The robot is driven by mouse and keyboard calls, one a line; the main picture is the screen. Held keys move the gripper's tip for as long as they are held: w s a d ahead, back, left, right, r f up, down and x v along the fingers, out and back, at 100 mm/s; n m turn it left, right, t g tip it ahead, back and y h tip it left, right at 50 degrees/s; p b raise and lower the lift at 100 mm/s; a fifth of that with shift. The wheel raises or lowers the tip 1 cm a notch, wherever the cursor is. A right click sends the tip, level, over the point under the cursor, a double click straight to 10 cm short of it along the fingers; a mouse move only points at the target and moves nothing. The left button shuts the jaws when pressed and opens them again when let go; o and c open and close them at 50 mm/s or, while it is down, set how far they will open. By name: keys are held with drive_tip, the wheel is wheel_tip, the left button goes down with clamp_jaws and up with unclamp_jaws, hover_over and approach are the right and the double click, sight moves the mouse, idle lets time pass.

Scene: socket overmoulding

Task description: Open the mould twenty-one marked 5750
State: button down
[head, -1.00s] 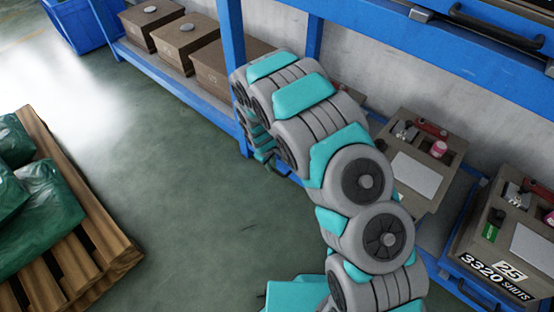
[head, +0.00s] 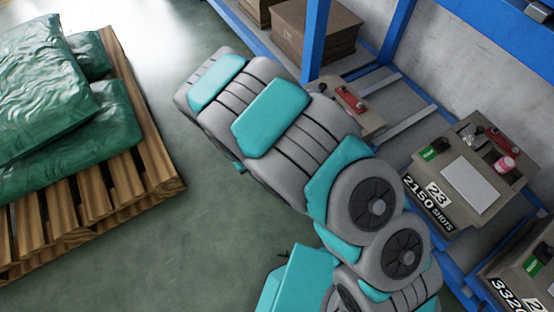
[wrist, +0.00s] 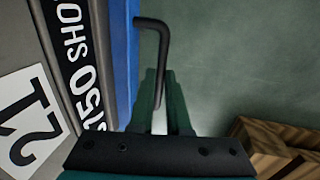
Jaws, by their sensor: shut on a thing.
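The mould marked 21 (wrist: 22,112) stands at the left of the wrist view, with its number plate and a black shots label (wrist: 80,75) turned on end. The first part of the shots count is hard to read at this angle. My gripper (wrist: 162,85) is shut on a black L-shaped hex key (wrist: 163,45), whose short arm bends left at the far end. The key is beside the mould and a blue rack edge, apart from the label. In the head view my arm hides the gripper.
On the blue rack (head: 318,40), a mould marked 23 (head: 470,185) shows tools and a sheet on top. Another mould (head: 350,100) is partly hidden by my arm. A wooden pallet (head: 150,165) with green sacks (head: 70,110) stands left; green floor lies between.

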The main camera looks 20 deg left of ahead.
drive_tip(key=s+a, duration=1)
drive_tip(key=s, duration=0.3)
drive_tip(key=shift+b, duration=0.3)
drive_tip(key=c, duration=0.9)
unclamp_jaws()
drive_tip(key=shift+w, duration=0.1)
drive_tip(key=r, duration=0.5)
drive_tip(key=s+a+r, duration=0.1)
drive_tip(key=r, duration=0.1)
drive_tip(key=shift+s+r, duration=0.1)
drive_tip(key=shift+r, duration=0.2)
